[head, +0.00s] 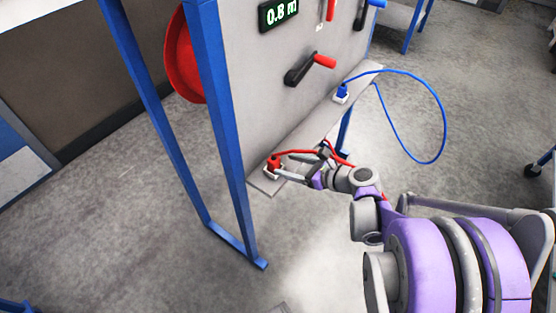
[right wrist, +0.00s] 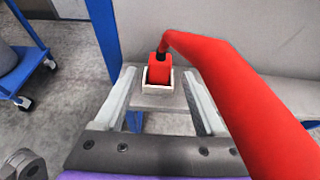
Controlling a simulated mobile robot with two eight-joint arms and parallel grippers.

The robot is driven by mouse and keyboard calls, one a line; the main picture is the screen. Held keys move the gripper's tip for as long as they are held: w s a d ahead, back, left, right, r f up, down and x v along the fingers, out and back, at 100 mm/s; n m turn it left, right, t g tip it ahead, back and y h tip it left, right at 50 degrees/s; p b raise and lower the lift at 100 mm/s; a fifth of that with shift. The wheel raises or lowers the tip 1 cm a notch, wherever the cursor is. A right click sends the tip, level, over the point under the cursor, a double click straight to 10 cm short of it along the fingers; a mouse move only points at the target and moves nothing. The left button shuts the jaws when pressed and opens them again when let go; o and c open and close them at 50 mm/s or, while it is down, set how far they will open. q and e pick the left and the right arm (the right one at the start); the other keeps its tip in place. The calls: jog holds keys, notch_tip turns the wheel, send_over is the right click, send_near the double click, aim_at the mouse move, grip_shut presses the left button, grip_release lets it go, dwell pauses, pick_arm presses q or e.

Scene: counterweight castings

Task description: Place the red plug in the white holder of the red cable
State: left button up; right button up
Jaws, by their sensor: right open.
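The red plug (right wrist: 158,75) sits upright in the square white holder (right wrist: 157,89), with the red cable (right wrist: 205,62) leaving its top. In the head view the red plug (head: 274,162) and the white holder (head: 272,172) are at the near left end of the shelf. My right gripper (head: 288,168) is open. In the right wrist view its two fingers (right wrist: 158,95) stand apart on either side of the holder and plug, and the red cable passes over the right finger. My left gripper is not in view.
A narrow grey shelf (head: 312,128) runs along the grey panel (head: 265,85). A blue plug (head: 342,90) stands in another white holder, its blue cable (head: 440,115) looping out right. A red-handled crank (head: 310,68) sticks out above. Blue posts (head: 228,130) stand left.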

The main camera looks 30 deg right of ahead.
jog(key=v, duration=0.5)
jog(key=s+a+f+n+g, duration=0.2)
jog(key=a+n+g, duration=0.1)
jog(key=a+n, duration=0.25)
jog(key=s+a+f+n+g, duration=0.2)
jog(key=a+n, duration=0.3)
jog(key=n, duration=0.1)
jog(key=s+a+n+g+h, duration=0.2)
jog(key=s+n+h, duration=0.3)
jog(key=n, duration=1.5)
jog(key=s+a+f, duration=0.1)
jog(key=s, duration=0.3)
jog(key=shift+s+a+g+p, duration=0.3)
jog(key=shift+a+g+p, duration=0.05)
jog(key=shift+g+p, duration=0.05)
